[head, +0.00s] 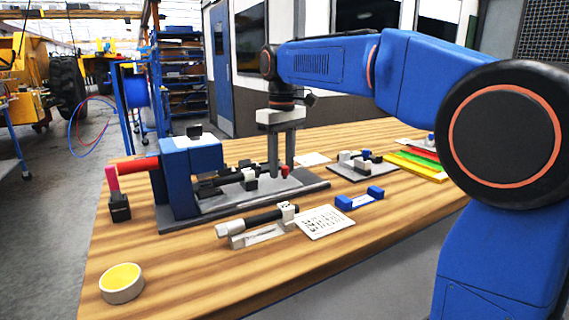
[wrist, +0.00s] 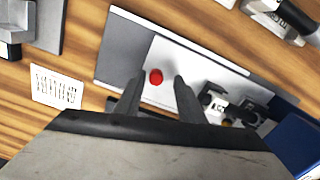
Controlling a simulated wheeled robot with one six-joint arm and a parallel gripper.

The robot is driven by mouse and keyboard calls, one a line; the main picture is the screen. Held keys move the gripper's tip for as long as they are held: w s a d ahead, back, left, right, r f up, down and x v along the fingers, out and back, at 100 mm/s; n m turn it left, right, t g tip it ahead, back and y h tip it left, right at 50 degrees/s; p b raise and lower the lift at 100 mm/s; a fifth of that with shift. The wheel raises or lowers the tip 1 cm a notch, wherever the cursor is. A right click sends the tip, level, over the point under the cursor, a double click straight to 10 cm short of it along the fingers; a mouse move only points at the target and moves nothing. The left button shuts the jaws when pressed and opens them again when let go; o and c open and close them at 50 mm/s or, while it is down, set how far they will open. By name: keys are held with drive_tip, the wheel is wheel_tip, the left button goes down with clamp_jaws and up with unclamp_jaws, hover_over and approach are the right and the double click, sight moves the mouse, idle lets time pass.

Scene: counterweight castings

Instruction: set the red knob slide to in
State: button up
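The red knob (wrist: 155,76) shows in the wrist view as a small round red cap over the light plate of the fixture (wrist: 190,62). In the head view the red knob (head: 285,170) sits at the right part of the fixture's grey base, close beside my gripper's fingers. My gripper (head: 281,172) points down over the base with its two fingers apart. In the wrist view my gripper (wrist: 158,80) has one fingertip on each side of the knob, with gaps visible. Whether the fingertips are at knob height I cannot tell. The slide under the knob is not clearly visible.
A blue block (head: 192,165) with a red handle rises at the fixture's left end. A black cylinder on a stand (head: 262,226), a printed card (head: 324,222), a blue holder (head: 359,198) and a yellow-topped round tin (head: 122,283) lie on the wooden bench. The front left bench is mostly clear.

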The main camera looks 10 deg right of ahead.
wheel_tip(320, 180, up, 18)
drive_tip(key=shift+f, duration=0.25)
idle(0.6)
